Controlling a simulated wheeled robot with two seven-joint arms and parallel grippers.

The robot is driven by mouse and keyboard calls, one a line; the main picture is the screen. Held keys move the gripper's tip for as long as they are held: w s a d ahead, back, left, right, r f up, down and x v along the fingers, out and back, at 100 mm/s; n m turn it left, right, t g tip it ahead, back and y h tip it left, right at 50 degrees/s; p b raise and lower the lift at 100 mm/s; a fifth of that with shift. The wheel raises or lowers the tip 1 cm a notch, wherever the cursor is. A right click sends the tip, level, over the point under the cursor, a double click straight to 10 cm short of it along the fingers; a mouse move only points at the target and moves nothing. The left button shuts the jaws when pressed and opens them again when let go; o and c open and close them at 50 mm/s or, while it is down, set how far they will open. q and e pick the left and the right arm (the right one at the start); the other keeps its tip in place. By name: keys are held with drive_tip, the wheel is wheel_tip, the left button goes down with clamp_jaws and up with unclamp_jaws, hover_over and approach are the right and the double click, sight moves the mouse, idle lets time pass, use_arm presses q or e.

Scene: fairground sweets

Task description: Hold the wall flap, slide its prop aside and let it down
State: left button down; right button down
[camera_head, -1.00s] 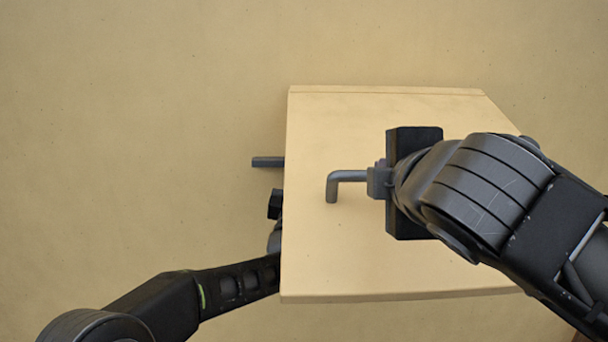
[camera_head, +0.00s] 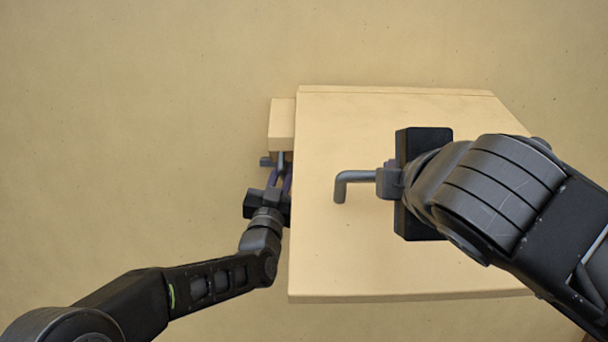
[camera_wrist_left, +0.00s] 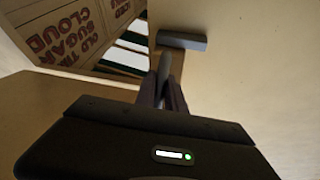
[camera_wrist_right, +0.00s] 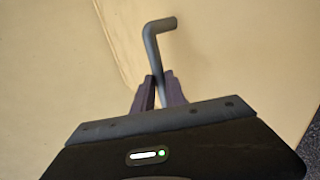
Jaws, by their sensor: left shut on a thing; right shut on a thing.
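The wall flap (camera_head: 370,240) is a tan board standing out from the wall, still raised. My right gripper (camera_head: 384,180) is shut on the flap's bent grey handle (camera_head: 345,180); the handle also shows between its fingers in the right wrist view (camera_wrist_right: 151,45). The prop (camera_head: 282,125), a tan block, sticks out past the flap's left edge, its remainder hidden by the flap. My left gripper (camera_head: 279,176) is shut on the prop's grey handle (camera_head: 281,158), seen also in the left wrist view (camera_wrist_left: 164,66).
A short dark grey bar (camera_head: 265,161) shows beside the prop; it appears in the left wrist view (camera_wrist_left: 182,41). A wooden box with red lettering (camera_wrist_left: 68,32) is at upper left there. The wall left of the flap is clear.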

use_arm(q)
drive_tip(key=shift+a, duration=0.4)
drive_tip(key=c, duration=1.4)
unclamp_jaws()
drive_tip(key=shift+a, duration=0.1)
drive_tip(key=shift+c, duration=0.2)
drive_tip(key=v, duration=1.2)
drive_tip(key=shift+f, duration=0.1)
